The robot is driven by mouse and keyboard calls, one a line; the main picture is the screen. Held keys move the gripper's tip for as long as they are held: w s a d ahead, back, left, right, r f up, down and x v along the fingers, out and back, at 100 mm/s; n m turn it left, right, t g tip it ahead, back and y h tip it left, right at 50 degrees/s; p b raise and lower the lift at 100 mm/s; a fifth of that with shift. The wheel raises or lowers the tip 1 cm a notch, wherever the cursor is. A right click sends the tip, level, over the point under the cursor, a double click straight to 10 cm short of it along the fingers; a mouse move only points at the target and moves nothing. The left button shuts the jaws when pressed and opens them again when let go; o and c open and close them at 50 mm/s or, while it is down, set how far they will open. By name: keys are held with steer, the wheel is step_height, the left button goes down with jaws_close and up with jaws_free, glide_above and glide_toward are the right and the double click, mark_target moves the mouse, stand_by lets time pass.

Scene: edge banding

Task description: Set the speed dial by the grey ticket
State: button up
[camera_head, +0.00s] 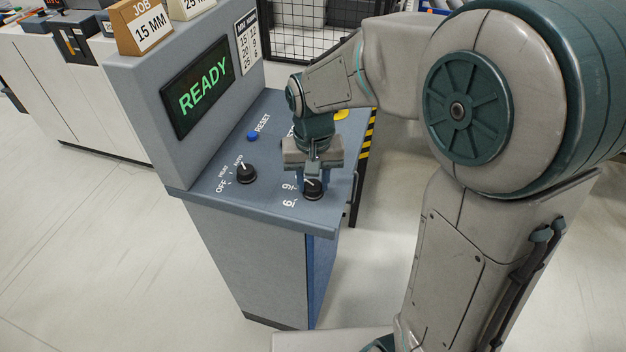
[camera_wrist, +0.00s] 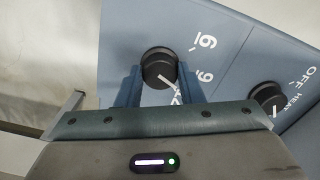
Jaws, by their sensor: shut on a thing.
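The speed dial (camera_head: 313,190) is a round black knob at the front right of the grey-blue console panel. My gripper (camera_head: 313,181) points down over it, shut on it. In the wrist view the dial (camera_wrist: 160,67) sits between the two blue fingers of my gripper (camera_wrist: 160,82). Its white pointer line runs to the lower right, past the 9, towards white marks partly hidden by my gripper. The 6 and 9 beside it are visible. On the console top stand a tan JOB block reading 15 MM (camera_head: 143,25) and a paler MM ticket (camera_head: 193,7), cut by the frame edge.
A chart (camera_head: 247,40) pairs 15 with 12, 20 with 9, 25 with 6. The screen (camera_head: 200,85) reads READY. A second black knob (camera_head: 246,173), marked OFF, HEAT, AUTO, and a blue RESET button (camera_head: 252,136) are left of my gripper. A mesh fence (camera_head: 300,32) stands behind.

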mark_target(313, 184)
steer(key=shift+n, duration=2.2)
steer(key=o, duration=1)
steer(key=shift+r, duration=0.1)
step_height(313, 184, up, 14)
steer(key=b, duration=0.1)
steer(key=s+d+f+m+t, duration=0.3)
steer(key=s+d+f, duration=0.6)
steer(key=s+d, duration=0.3)
steer(key=shift+s+d+m, duration=0.25)
steer(key=shift+s+m, duration=0.25)
steer(key=shift+m, duration=0.4)
